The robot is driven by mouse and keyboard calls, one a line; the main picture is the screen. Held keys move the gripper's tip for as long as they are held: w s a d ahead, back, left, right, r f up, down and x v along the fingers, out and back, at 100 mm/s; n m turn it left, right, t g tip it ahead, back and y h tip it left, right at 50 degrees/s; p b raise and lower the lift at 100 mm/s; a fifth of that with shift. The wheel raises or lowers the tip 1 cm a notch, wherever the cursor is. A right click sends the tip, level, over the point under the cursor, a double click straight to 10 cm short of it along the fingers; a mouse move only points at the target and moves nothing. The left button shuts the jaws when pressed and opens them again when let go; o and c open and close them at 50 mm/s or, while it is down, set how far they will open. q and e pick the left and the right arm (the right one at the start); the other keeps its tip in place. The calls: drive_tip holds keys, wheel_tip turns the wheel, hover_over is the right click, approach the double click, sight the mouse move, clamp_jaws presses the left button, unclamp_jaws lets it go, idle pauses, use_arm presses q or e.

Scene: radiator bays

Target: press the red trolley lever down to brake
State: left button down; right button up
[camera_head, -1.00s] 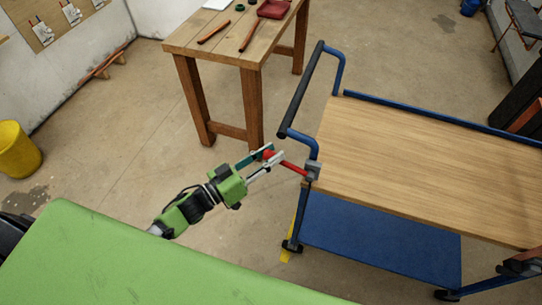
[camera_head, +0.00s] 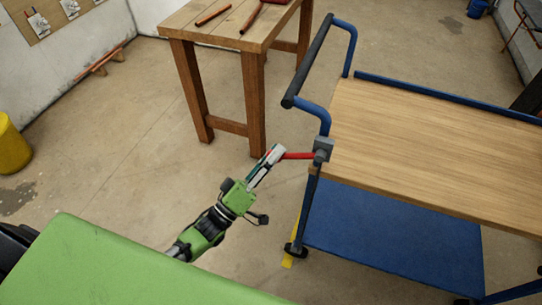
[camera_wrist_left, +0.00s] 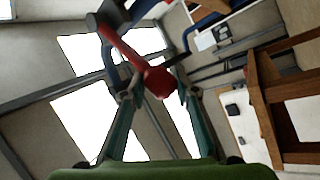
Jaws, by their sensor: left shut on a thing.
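The red lever (camera_head: 298,156) sticks out to the left from a grey bracket (camera_head: 323,150) at the near left corner of the trolley (camera_head: 420,137). It lies about level in the head view. My left gripper (camera_head: 272,157) is at the lever's outer end, shut on it. In the left wrist view the lever's round red knob (camera_wrist_left: 160,82) sits between the two fingertips, and the red shaft (camera_wrist_left: 122,47) runs up and left. In the head view the fingers mostly hide the knob. My right gripper is out of view.
The trolley's blue handle with black grip (camera_head: 307,62) rises above the lever. A wooden table (camera_head: 235,38) with tools stands behind. A yellow bucket (camera_head: 12,150) is at far left. Open floor lies between table and gripper.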

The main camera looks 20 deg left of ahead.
use_arm(q)
drive_tip(key=shift+s+d+f+n, duration=0.2)
drive_tip(key=shift+d+f+n, duration=0.1)
drive_tip(key=shift+f, duration=0.35)
drive_tip(key=c, duration=1.6)
unclamp_jaws()
drive_tip(key=shift+r, duration=0.15)
drive_tip(key=shift+r, duration=0.1)
drive_tip(key=v, duration=1.2)
